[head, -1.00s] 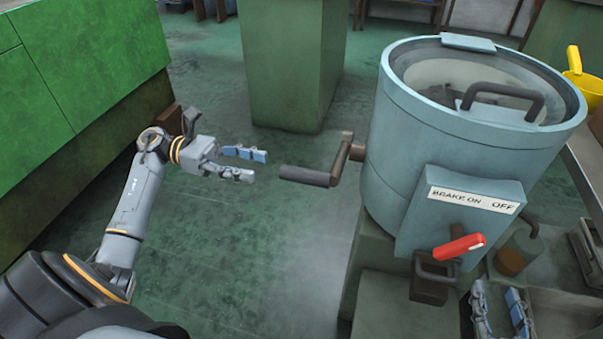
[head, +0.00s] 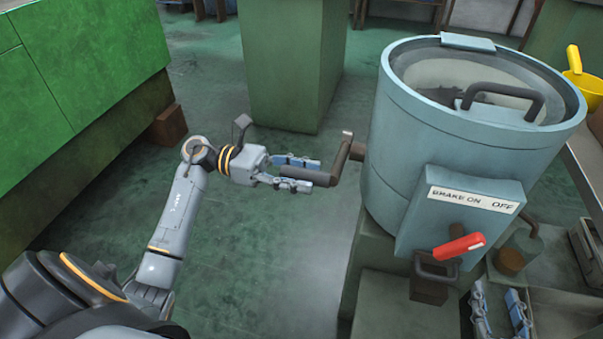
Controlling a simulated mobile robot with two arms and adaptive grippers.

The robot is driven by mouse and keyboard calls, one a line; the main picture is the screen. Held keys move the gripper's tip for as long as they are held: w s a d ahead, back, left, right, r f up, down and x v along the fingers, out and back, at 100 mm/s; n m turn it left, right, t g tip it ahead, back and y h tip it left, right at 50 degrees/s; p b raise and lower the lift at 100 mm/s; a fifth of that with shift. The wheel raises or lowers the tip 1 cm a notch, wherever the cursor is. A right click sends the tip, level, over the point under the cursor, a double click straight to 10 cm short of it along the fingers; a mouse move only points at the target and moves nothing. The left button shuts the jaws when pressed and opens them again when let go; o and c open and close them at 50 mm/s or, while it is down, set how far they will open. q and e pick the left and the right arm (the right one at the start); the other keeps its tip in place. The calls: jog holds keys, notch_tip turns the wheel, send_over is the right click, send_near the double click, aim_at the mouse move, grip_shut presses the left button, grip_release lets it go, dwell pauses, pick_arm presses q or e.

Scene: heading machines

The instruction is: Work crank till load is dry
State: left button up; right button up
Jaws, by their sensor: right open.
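The crank (head: 346,155) sticks out of the left side of the pale blue drum machine (head: 400,150), and its dark handle (head: 318,176) points left. My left gripper (head: 290,172) is open with its fingers on either side of the handle; I cannot tell whether they touch it. The load shows only as a dark patch (head: 455,73) under the drum's lid. A red brake lever (head: 459,246) sits below a label (head: 473,200) reading "BRAKE ON" and "OFF", its grip pointing right. My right gripper (head: 502,312) is open and empty at the bottom right, below the lever.
A green cabinet (head: 80,80) stands at left and a green pillar (head: 292,65) behind. A small container (head: 520,250) sits right of the lever, and a yellow scoop (head: 580,75) lies at the far right. The floor (head: 270,260) left of the machine is clear.

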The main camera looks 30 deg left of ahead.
pick_arm(q)
grip_shut()
jog(key=shift+r, duration=0.15)
jog(key=r+n+p, duration=0.1)
jog(key=w+r+n+p, duration=0.1)
jog(key=r, duration=0.1)
jog(key=shift+w+a+p, duration=0.1)
jog(key=shift+a+p, duration=0.05)
jog(key=shift+p, duration=0.25)
pick_arm(e)
jog(key=s+d+f+g+h+p, duration=0.2)
jog(key=s+d+f+g, duration=0.1)
jog(key=s+f+g, duration=0.3)
jog(key=s+d+f+g+h+p, duration=0.1)
jog(key=s+d+f+g+p, duration=0.2)
jog(key=s+g, duration=0.45)
pick_arm(q)
jog(key=w+a+r+n, duration=0.3)
jog(key=w+r+n, duration=0.5)
jog(key=w+n, duration=0.4)
jog(key=shift+w+a, duration=0.2)
jog(key=shift+w, duration=0.35)
pick_arm(e)
notch_tip(320, 180, down, 7)
jog(key=t, duration=0.1)
jog(key=shift+a+f+m+t, duration=0.15)
jog(key=shift+a+m+t, duration=0.15)
jog(key=shift+a+t, duration=0.05)
jog(key=shift+w, duration=0.1)
